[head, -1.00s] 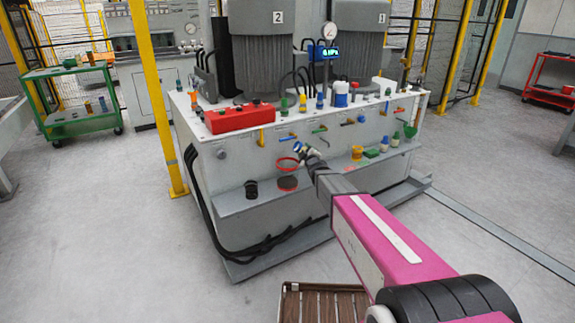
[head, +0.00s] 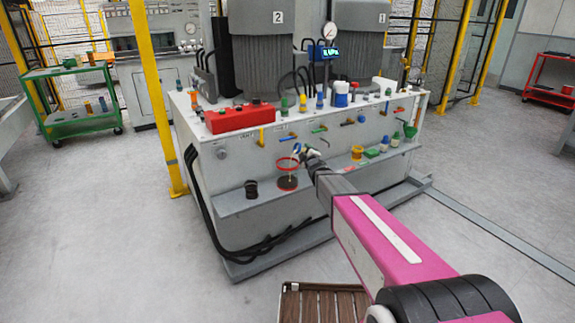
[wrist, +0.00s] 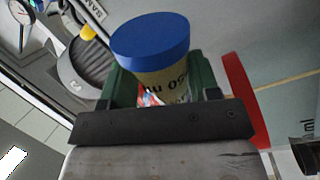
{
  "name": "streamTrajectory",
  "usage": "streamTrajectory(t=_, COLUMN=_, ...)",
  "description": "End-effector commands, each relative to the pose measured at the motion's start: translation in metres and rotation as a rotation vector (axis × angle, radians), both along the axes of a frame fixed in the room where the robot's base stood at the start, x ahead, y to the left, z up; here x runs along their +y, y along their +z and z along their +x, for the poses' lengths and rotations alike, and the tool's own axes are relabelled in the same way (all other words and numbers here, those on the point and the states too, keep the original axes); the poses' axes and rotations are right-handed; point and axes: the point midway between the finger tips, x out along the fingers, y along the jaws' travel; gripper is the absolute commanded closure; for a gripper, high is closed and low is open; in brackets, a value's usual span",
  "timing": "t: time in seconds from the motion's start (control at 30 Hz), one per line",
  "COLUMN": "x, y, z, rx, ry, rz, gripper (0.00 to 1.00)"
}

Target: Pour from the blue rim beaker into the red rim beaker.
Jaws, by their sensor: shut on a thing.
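My gripper (head: 309,153) is shut on the blue rim beaker, at the front of the machine. In the wrist view the blue rim beaker (wrist: 160,75) sits between green fingers, with its blue end up in the picture and its printed label upside down. In the head view it is small and partly hidden by the gripper, and its exact tilt is hard to tell. The red rim beaker (head: 287,163) stands on the grey shelf just left of and below my gripper, with something dark in its bottom. Its red rim (wrist: 240,95) shows close at the right of the wrist view.
The grey shelf (head: 225,208) carries a black jar (head: 251,189) to the left and an orange-yellow cup (head: 357,153) and a green block (head: 371,152) to the right. A red box (head: 240,118) and several small bottles stand on the machine top above. Valve handles stick out of the front face.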

Motion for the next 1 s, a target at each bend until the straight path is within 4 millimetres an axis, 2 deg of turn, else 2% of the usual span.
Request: streamTrajectory(t=1.0, x=0.0004, y=0.0059, z=-0.0002, rx=-0.032, ry=0.0, rz=-0.094, gripper=0.7)
